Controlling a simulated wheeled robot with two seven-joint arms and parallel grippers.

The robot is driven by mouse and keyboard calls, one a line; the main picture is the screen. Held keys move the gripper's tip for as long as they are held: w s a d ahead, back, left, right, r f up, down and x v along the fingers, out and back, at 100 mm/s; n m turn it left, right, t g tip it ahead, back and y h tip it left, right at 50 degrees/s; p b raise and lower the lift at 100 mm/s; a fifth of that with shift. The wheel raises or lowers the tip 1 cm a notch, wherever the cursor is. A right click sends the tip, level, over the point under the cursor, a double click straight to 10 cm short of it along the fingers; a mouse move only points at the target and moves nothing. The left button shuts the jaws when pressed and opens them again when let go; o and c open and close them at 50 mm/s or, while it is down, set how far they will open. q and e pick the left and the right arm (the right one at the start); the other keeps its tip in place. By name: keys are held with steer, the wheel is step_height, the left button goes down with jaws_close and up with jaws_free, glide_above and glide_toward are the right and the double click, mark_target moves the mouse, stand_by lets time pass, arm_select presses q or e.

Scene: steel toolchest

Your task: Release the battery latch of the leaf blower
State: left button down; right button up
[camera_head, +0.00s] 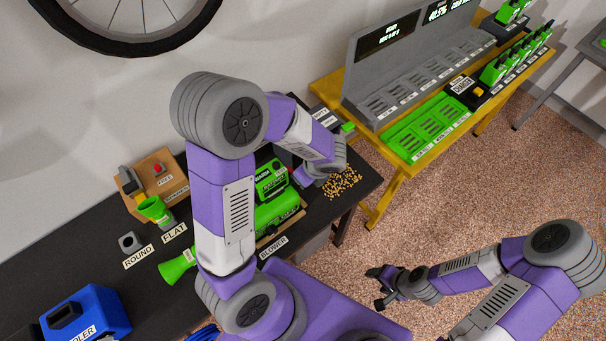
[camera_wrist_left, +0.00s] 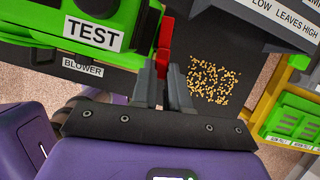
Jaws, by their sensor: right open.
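The green leaf blower (camera_head: 275,212) lies on the dark bench, partly hidden behind my left arm. A green part of it with a "TEST" label fills the upper left of the left wrist view (camera_wrist_left: 128,14). A red latch-like piece (camera_wrist_left: 165,32) stands at its right side. My left gripper (camera_wrist_left: 161,68) has its fingertips at the lower end of this red piece. Whether they are closed on it cannot be told. In the head view the left fingers are hidden by the wrist. My right gripper (camera_head: 377,288) is open and empty, in front of the bench.
Yellow-brown grains (camera_head: 340,183) lie on the bench right of the blower. Flat and round nozzles (camera_head: 129,243), a wooden box (camera_head: 160,176) and a blue case (camera_head: 85,314) are at left. A yellow table (camera_head: 408,168) with a grey charger rack stands beyond.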

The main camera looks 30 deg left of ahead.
arm_select(q)
steer(key=shift+s+a+m+t+b, duration=0.15)
steer(key=shift+s+m+t+b, duration=0.2)
steer(key=shift+m, duration=0.65)
steer(key=c, duration=1.4)
jaws_free()
steer(key=p+v, duration=0.2)
steer(key=v, duration=0.5)
steer(key=shift+r, duration=0.25)
steer(key=shift+s, duration=0.1)
